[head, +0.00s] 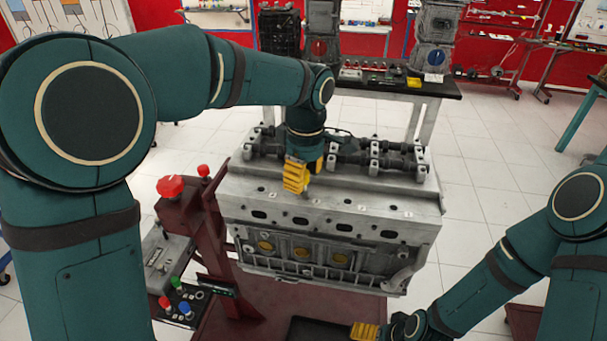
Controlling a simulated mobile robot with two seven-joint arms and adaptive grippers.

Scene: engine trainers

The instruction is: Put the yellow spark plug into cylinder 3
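The grey engine block (330,218) stands in the middle of the head view, with a row of small plug holes along its top ledge. Hole marks show at the left (262,188) and to the right of my gripper (361,204); the numbers are too small to read. My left gripper (298,180), with ribbed yellow fingers, points down at the ledge, left of its middle, and hides part of it. I cannot tell whether it holds anything. My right gripper (365,331) is low, at the bottom edge, mostly cut off. I cannot make out the yellow spark plug.
A dark tray (308,330) lies on the red stand beside my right gripper. A camshaft assembly (385,155) runs along the engine's top, behind the ledge. A control box (168,255) with red knobs stands at the left. A parts bench (440,88) is behind.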

